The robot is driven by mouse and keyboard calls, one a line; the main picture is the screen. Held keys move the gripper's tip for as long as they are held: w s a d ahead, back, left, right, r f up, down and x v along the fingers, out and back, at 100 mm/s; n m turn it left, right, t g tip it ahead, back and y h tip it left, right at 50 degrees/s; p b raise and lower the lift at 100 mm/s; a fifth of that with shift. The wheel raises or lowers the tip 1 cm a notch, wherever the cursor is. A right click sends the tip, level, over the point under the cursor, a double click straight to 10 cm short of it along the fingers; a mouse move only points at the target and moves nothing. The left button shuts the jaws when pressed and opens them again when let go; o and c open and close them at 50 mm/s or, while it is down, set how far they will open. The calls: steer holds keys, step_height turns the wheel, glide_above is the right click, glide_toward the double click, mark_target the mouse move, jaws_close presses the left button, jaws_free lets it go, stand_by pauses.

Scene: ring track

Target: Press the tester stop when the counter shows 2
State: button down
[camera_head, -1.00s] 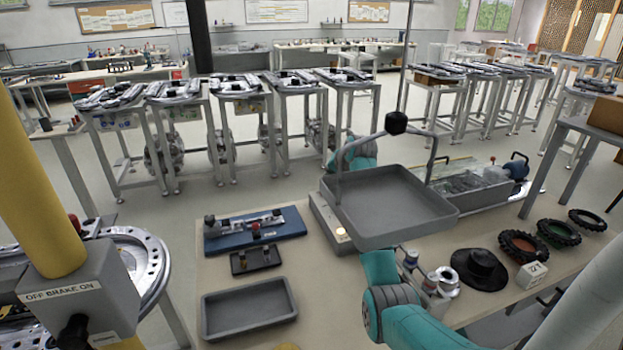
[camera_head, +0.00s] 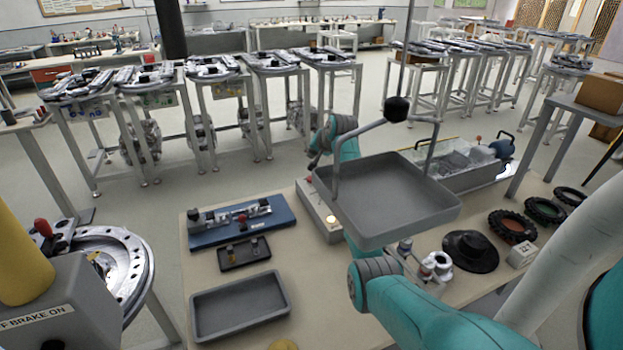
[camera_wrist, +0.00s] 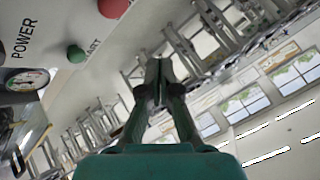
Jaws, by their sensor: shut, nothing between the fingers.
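In the wrist view a pale panel (camera_wrist: 50,25) carries the word POWER, a green button (camera_wrist: 76,53) with a partly visible label, and a red button (camera_wrist: 112,6) cut by the top edge. A round dial (camera_wrist: 25,82) sits at the left edge, too tilted to read. My gripper (camera_wrist: 158,68) is shut and empty, apart from the buttons in the picture. In the head view a slim grey box (camera_head: 320,212) with a glowing lamp stands on the bench left of the raised tray; I see no readable counter digits. My gripper is not clear there.
The bench also holds a blue fixture (camera_head: 215,235), an empty grey bin (camera_head: 238,318), a black hat (camera_head: 470,250) and tyre-like rings (camera_head: 512,227). A yellow post (camera_head: 18,258) stands at left.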

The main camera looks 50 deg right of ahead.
steer(key=shift+f, duration=4.2)
steer(key=shift+r, duration=1.05)
steer(key=shift+r, duration=2.5)
